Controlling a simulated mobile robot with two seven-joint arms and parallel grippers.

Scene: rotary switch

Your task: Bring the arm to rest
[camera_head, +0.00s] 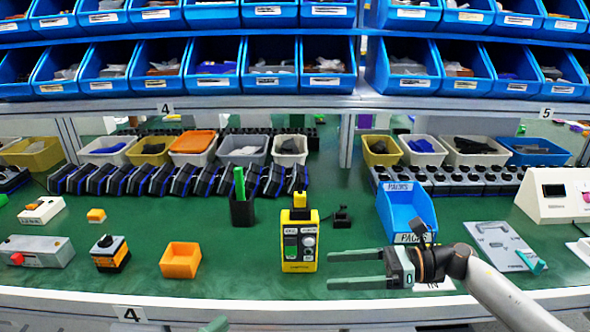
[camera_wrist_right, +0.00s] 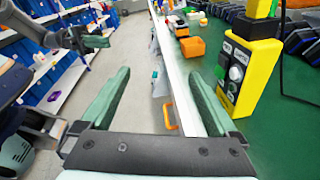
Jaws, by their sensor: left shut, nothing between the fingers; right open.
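My right gripper (camera_head: 329,269) is open and empty above the front part of the green bench, its fingers pointing left. In the right wrist view its two green fingers (camera_wrist_right: 160,75) stand wide apart with nothing between them. The rotary switch (camera_head: 110,253), an orange and black box with a dark knob, stands at the left. My left gripper (camera_head: 214,325) shows only as a tip at the bottom edge; in the right wrist view (camera_wrist_right: 92,42) it is shut and empty.
An orange open box (camera_head: 181,260) stands between the rotary switch and the yellow box. A blue bin (camera_head: 408,212) is behind my right wrist. A black holder (camera_head: 242,210) with a green item stands further back. The aisle in front of the bench is clear.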

